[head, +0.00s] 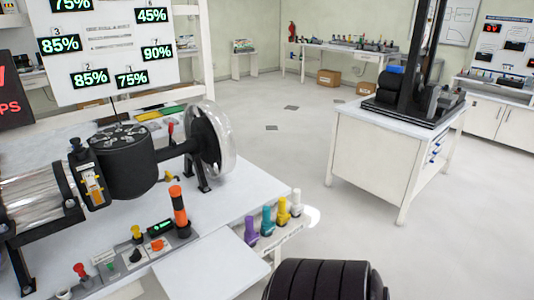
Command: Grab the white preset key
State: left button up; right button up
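The white preset key (296,203) stands upright at the far right end of a row of keys in a narrow rack on the right edge of the workbench. The lower ends of the keys are hidden in the rack (272,243). Neither of my grippers shows in the head view.
The white workbench (210,270) carries a chassis rig with a dark motor housing (125,152), a clear-covered wheel (210,140) and a control panel (130,255). A white cabinet (375,155) stands beyond to the right. Open floor (400,250) lies between.

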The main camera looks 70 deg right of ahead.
aim_at(296, 209)
jog(key=z, duration=0.4)
jog(key=j+z, duration=0.1)
jog(key=z, duration=0.75)
jog(key=k+z, duration=0.1)
jog(key=z, duration=1.15)
jog(key=k, duration=0.05)
